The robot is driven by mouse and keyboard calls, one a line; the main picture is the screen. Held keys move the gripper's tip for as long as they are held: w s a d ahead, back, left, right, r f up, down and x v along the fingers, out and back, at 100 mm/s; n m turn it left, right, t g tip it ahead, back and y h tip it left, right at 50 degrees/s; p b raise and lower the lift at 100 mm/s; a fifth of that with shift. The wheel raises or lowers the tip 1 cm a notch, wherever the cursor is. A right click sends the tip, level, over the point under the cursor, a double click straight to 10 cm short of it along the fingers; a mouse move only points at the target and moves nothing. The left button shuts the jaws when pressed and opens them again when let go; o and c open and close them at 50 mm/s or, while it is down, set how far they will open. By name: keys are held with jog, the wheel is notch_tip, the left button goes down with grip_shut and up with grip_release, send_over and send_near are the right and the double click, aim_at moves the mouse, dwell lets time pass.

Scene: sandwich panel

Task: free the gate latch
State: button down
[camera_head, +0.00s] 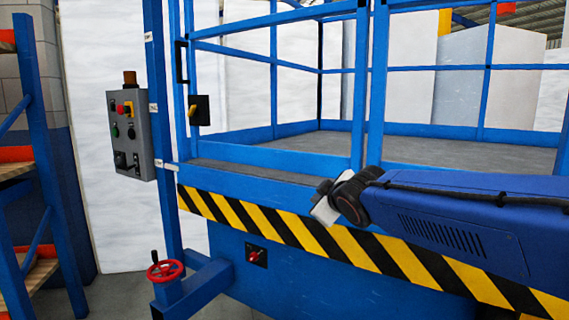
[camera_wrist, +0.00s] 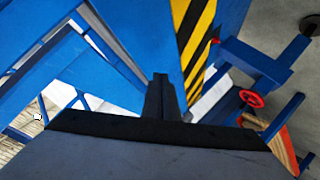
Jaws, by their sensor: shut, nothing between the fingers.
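The gate latch (camera_head: 199,110) is a black plate with a small yellow handle on the blue gate (camera_head: 240,47), near its left post. The yellow handle lies at a slant. My gripper (camera_wrist: 160,82) is shut and empty, its dark fingers together in the wrist view. In the head view my arm reaches in from the right, and its end is in front of the striped band, well right of and below the latch. The fingers are not clearly visible there. I cannot make out the latch in the wrist view.
A grey control box (camera_head: 131,135) with buttons hangs on the left post. A red handwheel (camera_head: 165,270) stands low at left and also shows in the wrist view (camera_wrist: 252,98). A yellow-black striped band (camera_head: 270,222) edges the platform. Blue shelving (camera_head: 45,130) stands far left.

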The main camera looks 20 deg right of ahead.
jog(key=s+f+m+g, duration=0.4)
jog(key=s+f, duration=0.7)
jog(key=s, duration=0.3)
jog(key=s+f+m+g, duration=0.4)
jog(key=s+f, duration=0.6)
jog(key=s, duration=0.4)
jog(key=shift+s+f+g+y, duration=0.25)
jog(key=shift+f+g+y, duration=0.1)
jog(key=shift+g+y, duration=0.05)
